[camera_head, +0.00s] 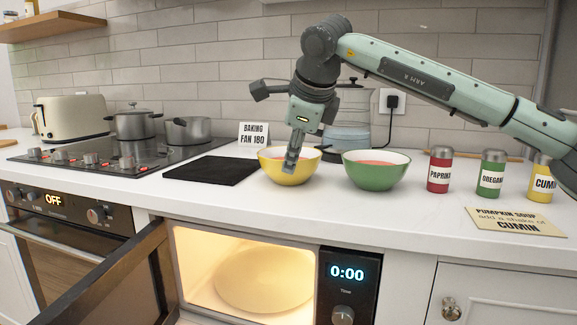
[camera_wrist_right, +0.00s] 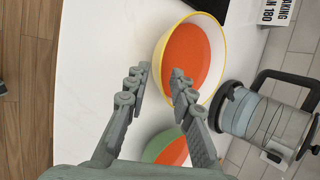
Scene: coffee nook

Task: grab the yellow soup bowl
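The yellow soup bowl (camera_head: 272,175) stands on the white counter, with orange soup inside. My right gripper (camera_head: 291,163) points down at its front rim in the head view. In the right wrist view, the fingers of my right gripper (camera_wrist_right: 161,75) are apart, with the rim of the yellow bowl (camera_wrist_right: 160,52) showing between the tips. One finger overlaps the soup and the other is over the counter outside. I cannot tell whether either finger touches the bowl. My left gripper is not in view.
A green bowl (camera_head: 375,177) with orange soup stands close on the right. Spice jars, including paprika (camera_head: 439,170), stand beyond it. A glass kettle (camera_head: 348,130) is behind the bowls. A black mat (camera_head: 205,170) lies left. Below, the microwave (camera_head: 250,275) is open and lit.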

